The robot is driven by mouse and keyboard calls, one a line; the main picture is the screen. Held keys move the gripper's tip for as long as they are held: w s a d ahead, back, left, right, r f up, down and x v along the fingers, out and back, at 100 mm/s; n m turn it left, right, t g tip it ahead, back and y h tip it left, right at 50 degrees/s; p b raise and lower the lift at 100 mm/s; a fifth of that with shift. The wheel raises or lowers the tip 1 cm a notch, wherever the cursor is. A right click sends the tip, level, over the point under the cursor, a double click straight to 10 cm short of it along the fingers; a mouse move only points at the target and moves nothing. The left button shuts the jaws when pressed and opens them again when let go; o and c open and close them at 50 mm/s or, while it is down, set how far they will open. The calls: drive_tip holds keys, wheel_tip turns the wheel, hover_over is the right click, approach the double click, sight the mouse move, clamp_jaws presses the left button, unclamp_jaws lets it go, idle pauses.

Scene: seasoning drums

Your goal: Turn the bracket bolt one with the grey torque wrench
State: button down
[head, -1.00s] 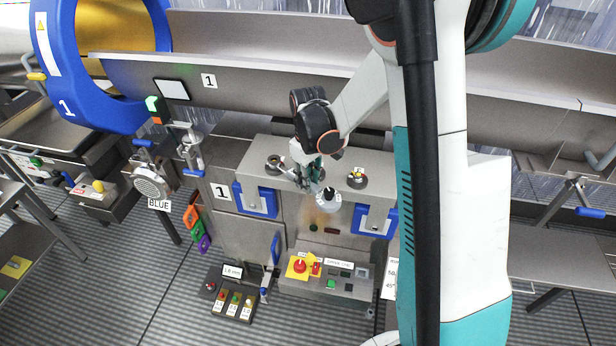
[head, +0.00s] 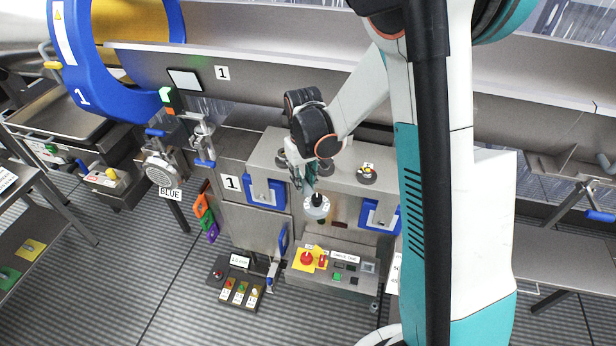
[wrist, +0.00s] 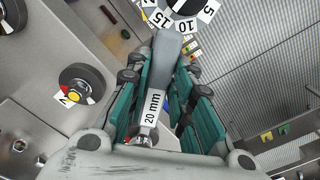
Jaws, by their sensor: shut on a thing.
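My gripper (head: 302,178) is above the grey cabinet top and also shows in the wrist view (wrist: 163,85). Its teal-padded fingers are shut on a grey handle marked "20 mm" (wrist: 155,100), which I take to be the grey torque wrench. A round dial with number tags 5, 10 and 15 (wrist: 185,8) is at its far end. In the head view the grey dial with a black centre (head: 316,207) hangs just below the fingers. Small silver bolt-like heads (wrist: 19,147) sit on a plate at lower left in the wrist view. I cannot tell which is bracket bolt one.
A control panel with a red button (head: 306,259) and a button box (head: 238,285) are below. The floor at left (head: 130,270) is clear.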

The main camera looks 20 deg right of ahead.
drive_tip(key=a+m+b, duration=0.1)
drive_tip(key=a+m, duration=0.4)
drive_tip(key=a, duration=0.1)
drive_tip(key=shift+w+a+b, duration=0.2)
drive_tip(key=shift+w+b, duration=0.1)
drive_tip(key=shift+w, duration=0.15)
idle(0.5)
drive_tip(key=shift+r, duration=0.15)
wheel_tip(320, 180, up, 6)
drive_tip(key=p, duration=0.3)
idle(1.1)
idle(0.6)
